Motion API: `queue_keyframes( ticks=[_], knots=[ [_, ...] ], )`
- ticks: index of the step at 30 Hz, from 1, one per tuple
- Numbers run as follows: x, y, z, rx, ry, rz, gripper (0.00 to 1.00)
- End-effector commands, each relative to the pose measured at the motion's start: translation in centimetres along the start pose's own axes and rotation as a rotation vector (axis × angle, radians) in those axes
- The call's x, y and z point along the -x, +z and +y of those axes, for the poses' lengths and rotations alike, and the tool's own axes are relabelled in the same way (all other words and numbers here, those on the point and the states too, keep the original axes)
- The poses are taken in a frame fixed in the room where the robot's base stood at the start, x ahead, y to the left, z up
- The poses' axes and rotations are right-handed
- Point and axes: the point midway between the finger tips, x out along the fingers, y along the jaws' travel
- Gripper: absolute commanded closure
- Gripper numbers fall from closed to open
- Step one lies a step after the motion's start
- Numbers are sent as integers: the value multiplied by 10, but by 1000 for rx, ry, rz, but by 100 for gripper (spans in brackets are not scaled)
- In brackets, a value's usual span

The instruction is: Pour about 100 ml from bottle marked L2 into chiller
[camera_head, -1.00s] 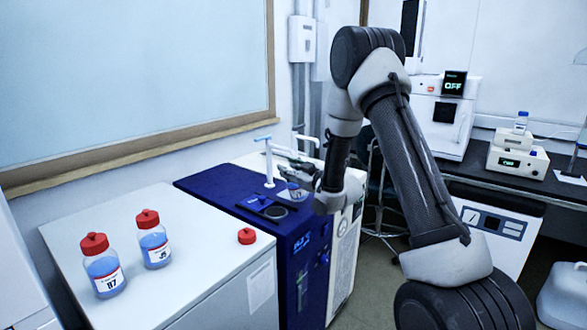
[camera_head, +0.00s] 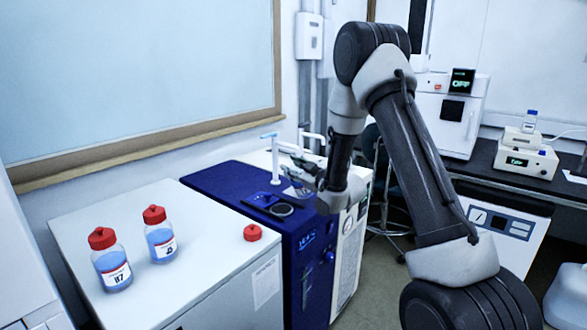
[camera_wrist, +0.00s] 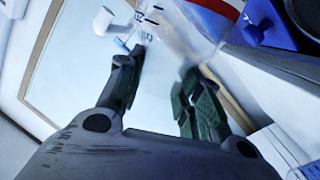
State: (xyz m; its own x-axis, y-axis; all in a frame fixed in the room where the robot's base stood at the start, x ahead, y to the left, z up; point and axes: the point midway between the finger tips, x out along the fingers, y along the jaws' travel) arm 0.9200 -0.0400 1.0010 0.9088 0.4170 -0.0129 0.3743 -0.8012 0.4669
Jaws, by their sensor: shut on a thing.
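My gripper (camera_wrist: 163,78) is shut on a clear bottle (camera_wrist: 165,55) with a red and white label band, seen large in the wrist view. Its marking cannot be read, and its mouth is out of that view. In the head view the held bottle (camera_head: 296,191) is small, tilted and partly hidden by my arm. Whether liquid is flowing cannot be seen.
Two red-capped bottles of blue liquid (camera_head: 113,270) (camera_head: 161,243) stand upright on the white cabinet top (camera_head: 190,290). A loose red cap (camera_head: 252,232) lies near its right edge. A white tap-like post (camera_head: 274,160) rises from the blue unit, close to my gripper.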

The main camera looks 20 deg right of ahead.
Motion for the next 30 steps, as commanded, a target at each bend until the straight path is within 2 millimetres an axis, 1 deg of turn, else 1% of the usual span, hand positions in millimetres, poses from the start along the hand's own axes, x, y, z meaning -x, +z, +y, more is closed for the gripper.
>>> queue_keyframes(
  ticks=[6, 15, 21, 30],
  knots=[
    [0, 2, -4, 90, 0, -3, 100],
    [0, 2, -4, 96, 0, -3, 100],
    [0, 5, -8, 182, -1, -7, 100],
    [0, 5, -8, 192, -1, -7, 100]
  ],
)
